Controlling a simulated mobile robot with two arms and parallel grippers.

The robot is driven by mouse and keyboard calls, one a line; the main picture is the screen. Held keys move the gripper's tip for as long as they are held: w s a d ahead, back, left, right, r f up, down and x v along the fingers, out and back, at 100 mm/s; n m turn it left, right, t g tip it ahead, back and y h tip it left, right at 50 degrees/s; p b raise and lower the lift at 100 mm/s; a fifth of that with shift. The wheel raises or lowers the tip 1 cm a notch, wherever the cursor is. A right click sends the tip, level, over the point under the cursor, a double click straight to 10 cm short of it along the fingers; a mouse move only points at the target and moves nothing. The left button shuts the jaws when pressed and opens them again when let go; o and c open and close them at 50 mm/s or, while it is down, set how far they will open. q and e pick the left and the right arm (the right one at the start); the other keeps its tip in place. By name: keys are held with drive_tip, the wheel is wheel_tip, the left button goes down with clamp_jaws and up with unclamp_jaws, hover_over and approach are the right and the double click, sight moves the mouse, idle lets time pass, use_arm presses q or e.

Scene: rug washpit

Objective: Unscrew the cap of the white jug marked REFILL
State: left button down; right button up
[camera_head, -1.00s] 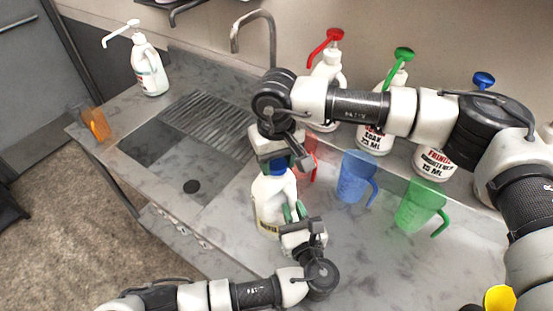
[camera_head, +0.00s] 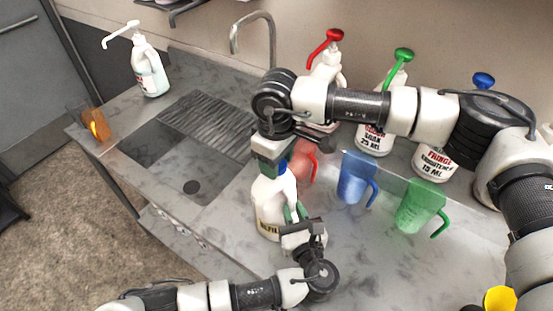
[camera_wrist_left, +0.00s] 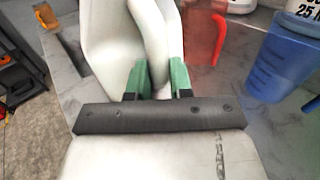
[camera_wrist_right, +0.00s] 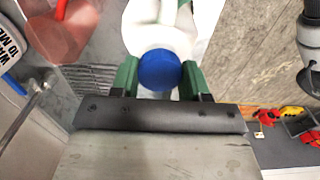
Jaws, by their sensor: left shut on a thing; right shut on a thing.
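The white jug (camera_head: 268,205) stands upright on the grey counter, with part of a black-lettered label showing low on its front. Its blue cap (camera_head: 281,167) sits at the jug's mouth, and its round top shows clearly in the right wrist view (camera_wrist_right: 159,70). My right gripper (camera_wrist_right: 160,78) comes from above and is shut on the cap, one green finger on each side. My left gripper (camera_wrist_left: 163,78) is shut on the jug's handle (camera_wrist_left: 158,35) from the front side. Right gripper parts hide some of the cap in the head view.
Red (camera_head: 303,162), blue (camera_head: 352,180) and green (camera_head: 415,208) translucent measuring jugs stand close to the right. Pump bottles line the back ledge. A sink (camera_head: 165,170) lies to the left, with a tap (camera_head: 272,45) behind and a white pump bottle (camera_head: 150,75) beyond.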

drive_tip(key=shift+r, duration=0.2)
drive_tip(key=shift+r, duration=0.9)
drive_tip(key=shift+r, duration=0.1)
drive_tip(key=shift+r, duration=1.9)
use_arm(q)
drive_tip(key=c, duration=0.9)
unclamp_jaws()
use_arm(e)
wheel_tip(320, 180, down, 3)
drive_tip(key=b, duration=0.2)
drive_tip(key=shift+r+b, duration=0.2)
drive_tip(key=shift+b, duration=0.1)
use_arm(q)
drive_tip(key=shift+v, duration=6)
use_arm(e)
drive_tip(key=shift+f, duration=0.1)
